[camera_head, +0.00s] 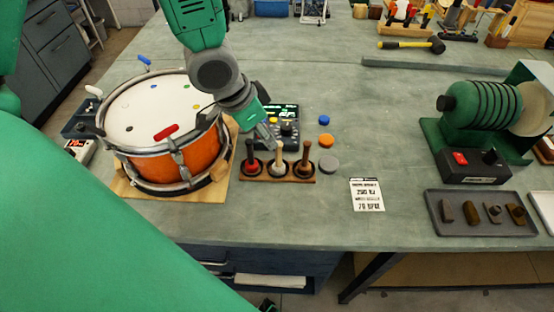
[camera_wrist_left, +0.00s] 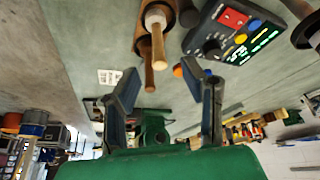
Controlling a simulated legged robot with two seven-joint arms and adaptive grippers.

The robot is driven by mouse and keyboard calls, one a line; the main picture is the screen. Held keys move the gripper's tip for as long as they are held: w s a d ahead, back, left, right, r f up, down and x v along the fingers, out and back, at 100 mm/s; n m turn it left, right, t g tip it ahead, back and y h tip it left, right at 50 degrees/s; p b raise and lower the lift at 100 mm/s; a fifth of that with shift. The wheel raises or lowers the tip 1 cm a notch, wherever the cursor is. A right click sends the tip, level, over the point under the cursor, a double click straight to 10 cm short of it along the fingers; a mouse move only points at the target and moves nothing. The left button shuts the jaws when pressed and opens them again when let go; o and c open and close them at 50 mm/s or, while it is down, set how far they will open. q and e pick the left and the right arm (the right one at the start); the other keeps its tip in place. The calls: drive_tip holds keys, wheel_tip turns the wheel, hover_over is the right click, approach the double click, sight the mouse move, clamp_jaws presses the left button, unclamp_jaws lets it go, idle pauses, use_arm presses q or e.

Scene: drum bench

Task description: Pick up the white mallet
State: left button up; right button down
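The white mallet (camera_head: 279,160) stands upright in the middle of a small wooden rack (camera_head: 292,180), its pale handle pointing up. A red mallet (camera_head: 252,167) stands left of it and a brown mallet (camera_head: 305,164) right of it. My left gripper (camera_head: 270,138) is just behind and above the rack, near the white mallet's handle. In the left wrist view the left gripper (camera_wrist_left: 160,70) has its two fingers spread with nothing held. There the white mallet head (camera_wrist_left: 155,17) and wooden handles show beyond the fingertips. My right gripper is not in view.
An orange drum (camera_head: 165,158) stands close left of the rack. A control box (camera_head: 283,127) with a lit screen sits behind it. Blue, orange and grey discs (camera_head: 328,163) and a printed card (camera_head: 367,195) lie right. A tray (camera_head: 480,213) and green machine (camera_head: 485,110) are further right.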

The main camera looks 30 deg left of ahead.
sight(279, 148)
use_arm(q)
drive_tip(key=shift+v, duration=1.05)
drive_tip(key=shift+d+r, duration=0.35)
drive_tip(key=shift+r, duration=0.05)
drive_tip(key=w+d+r+n, duration=0.1)
drive_tip(key=n, duration=0.1)
drive_tip(key=w+d+r+n+t+y+p, duration=0.1)
drive_tip(key=shift+w+r+n, duration=0.1)
drive_tip(key=shift+w+n, duration=0.25)
drive_tip(key=shift+n, duration=0.05)
drive_tip(key=s+d+r+n+g+y+p, duration=0.1)
drive_tip(key=s+d+r+n+y+p, duration=0.2)
drive_tip(key=n, duration=0.6)
drive_tip(key=shift+y, duration=0.4)
drive_tip(key=b+x, duration=0.2)
drive_tip(key=x, duration=0.3)
drive_tip(key=s+b+x, duration=0.1)
drive_tip(key=b+x, duration=0.2)
drive_tip(key=x, duration=0.1)
drive_tip(key=b+x, duration=0.3)
drive_tip(key=x, duration=0.2)
drive_tip(key=shift+s+f, duration=0.1)
drive_tip(key=shift+f, duration=0.4)
drive_tip(key=shift+w+a+f, duration=0.2)
drive_tip(key=shift+w+f, duration=0.05)
drive_tip(key=shift+f, duration=0.05)
